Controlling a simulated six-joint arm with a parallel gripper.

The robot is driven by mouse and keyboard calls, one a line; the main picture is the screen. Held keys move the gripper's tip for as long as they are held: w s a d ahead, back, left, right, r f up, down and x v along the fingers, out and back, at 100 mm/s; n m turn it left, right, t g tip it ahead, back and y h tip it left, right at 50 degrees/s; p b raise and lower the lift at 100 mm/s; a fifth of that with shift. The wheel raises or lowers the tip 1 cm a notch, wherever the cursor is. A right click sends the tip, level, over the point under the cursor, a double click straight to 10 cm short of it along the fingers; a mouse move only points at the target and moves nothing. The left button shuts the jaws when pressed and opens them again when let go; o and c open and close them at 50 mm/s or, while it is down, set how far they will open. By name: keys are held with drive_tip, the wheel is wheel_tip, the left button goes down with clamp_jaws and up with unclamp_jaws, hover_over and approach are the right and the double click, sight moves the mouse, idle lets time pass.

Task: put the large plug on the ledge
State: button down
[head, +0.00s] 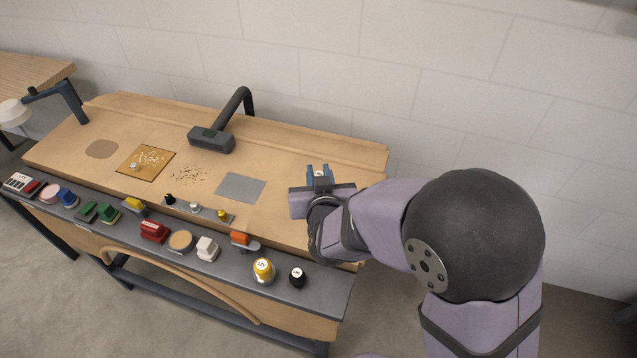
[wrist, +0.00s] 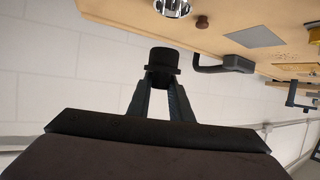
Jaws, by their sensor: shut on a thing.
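My gripper (head: 319,176) is above the right end of the bench in the head view. In the wrist view its two dark fingers (wrist: 162,84) are shut on a black, round, flanged piece, which I take to be the large plug (wrist: 162,59). The plug is held clear, with pale wall behind it. In the head view I cannot make the plug out clearly at the fingers. A dark grey ledge (head: 325,291) runs along the bench's front edge, with its right end bare.
Several things stand along the ledge, including a yellow-capped bottle (head: 263,270), a black knob (head: 297,278) and a red block (head: 153,231). A grey square (head: 241,187) lies flat on the bench (head: 270,145). A dark curved arm (head: 237,107) rises at the back.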

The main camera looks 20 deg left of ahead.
drive_tip(key=shift+r, duration=1)
drive_tip(key=shift+a, duration=0.1)
drive_tip(key=shift+s+a+f+m+h, duration=0.15)
drive_tip(key=shift+s+m+h, duration=0.1)
drive_tip(key=shift+s, duration=0.2)
drive_tip(key=shift+s+a+m+h, duration=0.15)
drive_tip(key=shift+s+m, duration=0.1)
drive_tip(key=shift+s, duration=0.15)
drive_tip(key=s+d+f+m+h+p, duration=0.1)
drive_tip(key=s+d+m+h, duration=0.35)
drive_tip(key=s, duration=0.45)
drive_tip(key=s+d+f+m+h+p, duration=0.1)
drive_tip(key=s+d+f+m+h, duration=0.15)
drive_tip(key=s+d+h, duration=0.4)
drive_tip(key=shift+s+a+f+t+y, duration=0.1)
drive_tip(key=shift+s+a+f+y, duration=0.25)
drive_tip(key=shift+f, duration=1.2)
drive_tip(key=shift+s+a+f+t+y, duration=0.15)
drive_tip(key=shift+f+y, duration=0.3)
drive_tip(key=shift+f, duration=1.1)
drive_tip(key=shift+s+a+f+t+y, duration=0.15)
drive_tip(key=shift+s+f+y, duration=0.2)
drive_tip(key=shift+f, duration=1.2)
drive_tip(key=shift+w+f+b, duration=0.1)
drive_tip(key=shift+f+b, duration=0.05)
drive_tip(key=shift+b, duration=0.2)
drive_tip(key=c, duration=1.6)
unclamp_jaws()
